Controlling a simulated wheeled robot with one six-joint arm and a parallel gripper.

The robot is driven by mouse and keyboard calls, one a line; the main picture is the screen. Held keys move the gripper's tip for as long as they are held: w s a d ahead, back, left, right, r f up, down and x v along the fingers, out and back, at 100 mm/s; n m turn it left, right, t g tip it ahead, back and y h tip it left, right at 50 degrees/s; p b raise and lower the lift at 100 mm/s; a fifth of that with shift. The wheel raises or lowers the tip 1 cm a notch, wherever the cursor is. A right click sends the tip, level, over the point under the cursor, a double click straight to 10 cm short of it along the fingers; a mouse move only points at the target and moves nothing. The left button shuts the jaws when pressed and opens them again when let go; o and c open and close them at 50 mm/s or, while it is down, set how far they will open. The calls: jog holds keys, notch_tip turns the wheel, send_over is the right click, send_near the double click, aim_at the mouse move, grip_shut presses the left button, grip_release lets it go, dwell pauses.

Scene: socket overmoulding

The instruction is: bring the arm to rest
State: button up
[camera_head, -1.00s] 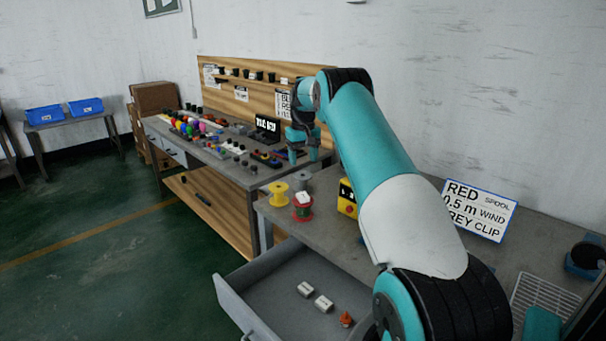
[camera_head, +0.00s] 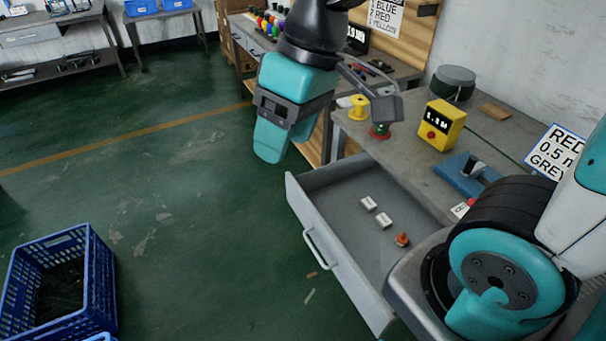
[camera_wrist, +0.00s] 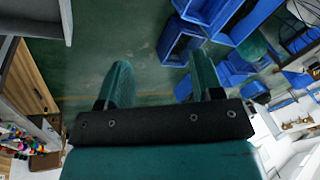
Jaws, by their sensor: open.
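My gripper (camera_head: 274,138) hangs in front of the bench, above the green floor and left of the open grey drawer, in the head view. In the wrist view its two teal fingers (camera_wrist: 160,82) stand apart with nothing between them. The arm's base joint fills the lower right of the head view.
The open drawer (camera_head: 316,220) holds two white blocks (camera_head: 376,212) and a small orange piece (camera_head: 402,239). The bench bears a yellow meter box (camera_head: 441,125), a blue fixture (camera_head: 466,176) and spools.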

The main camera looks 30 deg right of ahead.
jog(key=s+a+f+n, duration=0.1)
jog(key=s, duration=0.5)
jog(key=shift+s+a+f+g+y, duration=0.2)
jog(key=shift+s+a+g+y, duration=0.1)
jog(key=shift+s+a, duration=0.1)
dwell(0.7)
